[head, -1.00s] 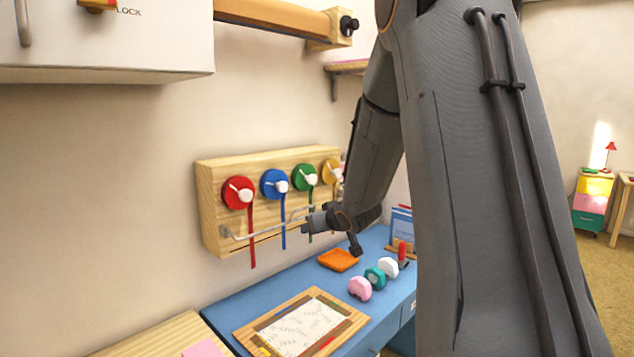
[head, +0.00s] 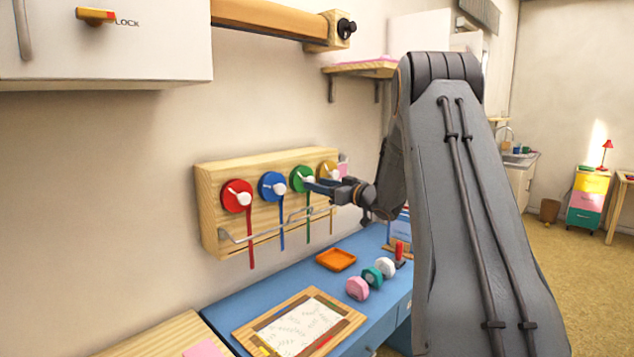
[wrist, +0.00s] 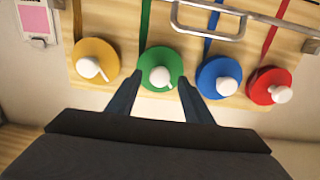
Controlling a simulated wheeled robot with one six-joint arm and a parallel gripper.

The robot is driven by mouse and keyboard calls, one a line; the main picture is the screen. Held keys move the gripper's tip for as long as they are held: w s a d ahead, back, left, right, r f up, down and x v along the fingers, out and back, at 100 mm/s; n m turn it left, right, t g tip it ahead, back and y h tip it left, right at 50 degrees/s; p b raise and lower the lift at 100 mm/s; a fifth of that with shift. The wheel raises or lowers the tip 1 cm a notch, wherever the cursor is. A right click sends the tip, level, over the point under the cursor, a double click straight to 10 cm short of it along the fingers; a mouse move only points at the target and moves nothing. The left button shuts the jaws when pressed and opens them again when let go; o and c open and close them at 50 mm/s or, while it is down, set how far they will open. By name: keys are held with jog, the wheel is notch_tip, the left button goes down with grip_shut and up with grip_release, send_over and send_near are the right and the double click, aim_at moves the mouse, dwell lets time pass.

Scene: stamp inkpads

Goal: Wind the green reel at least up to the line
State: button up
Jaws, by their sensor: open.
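The green reel (head: 301,178) is mounted on the wooden wall board, between the blue and yellow reels. It has a white knob, and a green ribbon (head: 308,218) hangs from it. In the wrist view the green reel (wrist: 160,70) is at the centre, with its white knob (wrist: 160,77) facing me. My gripper (head: 312,184) is open in front of this reel. In the wrist view the two fingertips (wrist: 160,84) lie left and right of the knob, apart from it. I cannot tell how far they are from the reel's face. The line is not clearly visible.
The red reel (head: 237,196), blue reel (head: 272,185) and yellow reel (head: 328,170) share the board. A metal rail (head: 262,230) runs in front of the ribbons. Below, the blue desk (head: 226,311) holds an orange tray (head: 336,261) and several stamps.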

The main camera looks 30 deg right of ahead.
jog(key=shift+x, duration=0.75)
jog(key=c, duration=1.1)
